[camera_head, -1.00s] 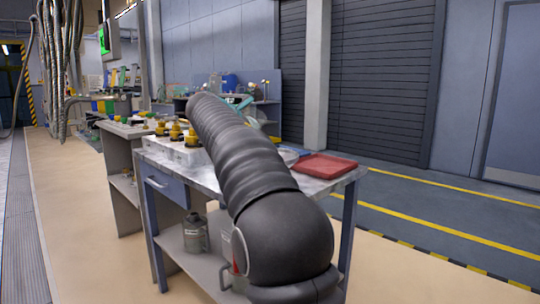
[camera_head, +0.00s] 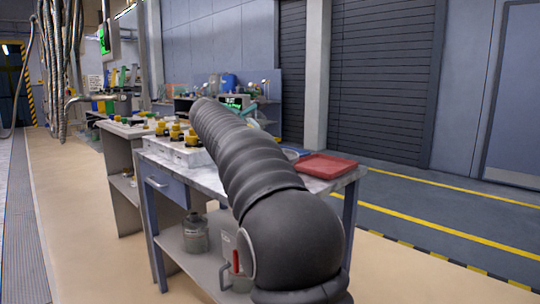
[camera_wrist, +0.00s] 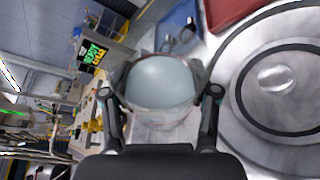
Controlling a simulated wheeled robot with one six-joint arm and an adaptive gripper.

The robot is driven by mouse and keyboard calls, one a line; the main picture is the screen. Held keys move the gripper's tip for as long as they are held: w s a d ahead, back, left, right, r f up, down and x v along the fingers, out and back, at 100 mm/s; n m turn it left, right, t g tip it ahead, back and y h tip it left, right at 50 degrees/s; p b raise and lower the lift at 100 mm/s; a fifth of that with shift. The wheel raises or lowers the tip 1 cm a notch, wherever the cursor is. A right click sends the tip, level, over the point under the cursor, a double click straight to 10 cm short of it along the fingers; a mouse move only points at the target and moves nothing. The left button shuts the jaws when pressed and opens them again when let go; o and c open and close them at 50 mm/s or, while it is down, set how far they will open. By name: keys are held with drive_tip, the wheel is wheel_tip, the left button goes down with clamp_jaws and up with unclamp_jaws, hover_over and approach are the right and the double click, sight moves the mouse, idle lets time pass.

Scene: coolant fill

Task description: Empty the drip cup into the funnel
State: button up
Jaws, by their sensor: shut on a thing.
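My gripper (camera_wrist: 166,98) is shut on a round cup (camera_wrist: 162,82) in the wrist view, one finger on each side. The cup is clear-walled and its pale grey-blue inside faces the camera. I cannot tell how much liquid it holds. To its right is a large round grey thing (camera_wrist: 238,85) with a dark ring and a shiny spot in the middle. It may be the funnel seen from above, but I cannot be sure. The cup is apart from it in the picture. In the head view my arm hides the gripper and the cup.
Yellow-and-black fittings (camera_head: 176,132) stand on a white block at the left. A grey can (camera_head: 195,234) is on the shelf below. The floor at right is clear.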

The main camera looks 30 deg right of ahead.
drive_tip(key=shift+f+m+t, duration=0.25)
drive_tip(key=shift+m+t, duration=0.05)
drive_tip(key=shift+m, duration=0.1)
idle(0.5)
drive_tip(key=shift+r+m+t+b, duration=0.4)
drive_tip(key=shift+m+b, duration=0.3)
drive_tip(key=shift+b, duration=0.7)
drive_tip(key=shift+s+d+f+m+t+b, duration=0.15)
drive_tip(key=shift+f+m+t+b, duration=0.4)
drive_tip(key=shift+b, duration=1.65)
drive_tip(key=shift+s+d+r+m+h+b, duration=0.25)
drive_tip(key=shift+s+r+m+b, duration=0.45)
drive_tip(key=shift+b, duration=0.9)
drive_tip(key=shift+s+f+m+t+h+b, duration=0.25)
drive_tip(key=shift+f+m+b, duration=0.5)
drive_tip(key=shift+b, duration=1.1)
